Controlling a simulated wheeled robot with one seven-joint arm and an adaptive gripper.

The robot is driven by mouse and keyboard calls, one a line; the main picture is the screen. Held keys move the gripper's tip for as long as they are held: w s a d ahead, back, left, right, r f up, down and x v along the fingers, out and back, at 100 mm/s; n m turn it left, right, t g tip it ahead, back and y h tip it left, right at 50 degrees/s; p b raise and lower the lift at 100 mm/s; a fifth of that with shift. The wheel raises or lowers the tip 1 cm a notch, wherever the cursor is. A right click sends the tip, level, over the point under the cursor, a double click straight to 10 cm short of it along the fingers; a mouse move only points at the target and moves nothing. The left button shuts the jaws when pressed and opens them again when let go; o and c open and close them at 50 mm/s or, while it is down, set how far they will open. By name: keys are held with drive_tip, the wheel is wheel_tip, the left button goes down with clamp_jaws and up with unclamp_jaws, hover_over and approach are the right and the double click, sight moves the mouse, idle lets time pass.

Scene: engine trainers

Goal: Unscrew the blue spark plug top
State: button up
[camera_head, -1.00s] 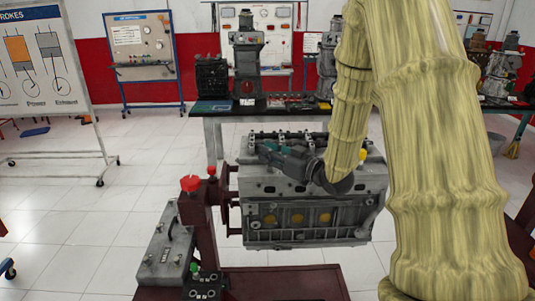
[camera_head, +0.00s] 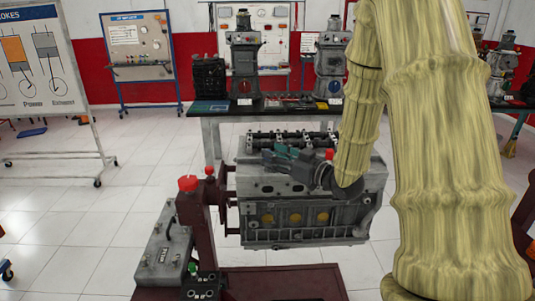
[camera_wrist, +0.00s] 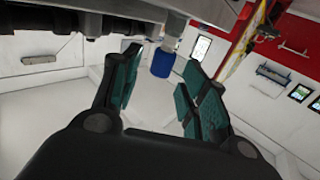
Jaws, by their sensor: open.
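The blue spark plug top (camera_wrist: 162,63) shows in the wrist view as a short blue cylinder against a grey metal part of the engine. My gripper (camera_wrist: 163,76) is open, with one teal-padded finger on each side of the blue top. The top appears between the fingertips; I cannot tell if they touch it. In the head view my gripper (camera_head: 284,153) lies over the top of the grey engine block (camera_head: 300,219). The blue top is not visible in that view.
A red cap (camera_head: 329,154) stands on the engine beside my gripper. The engine is held on a dark red stand (camera_head: 210,222) with a grey control box (camera_head: 164,255). Behind is a black-topped table (camera_head: 270,110) with other engine models. Open tiled floor lies to the left.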

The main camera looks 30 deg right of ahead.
drive_tip(key=v, duration=0.8)
drive_tip(key=shift+s+d, duration=0.2)
drive_tip(key=shift+s, duration=0.05)
drive_tip(key=shift+f, duration=0.1)
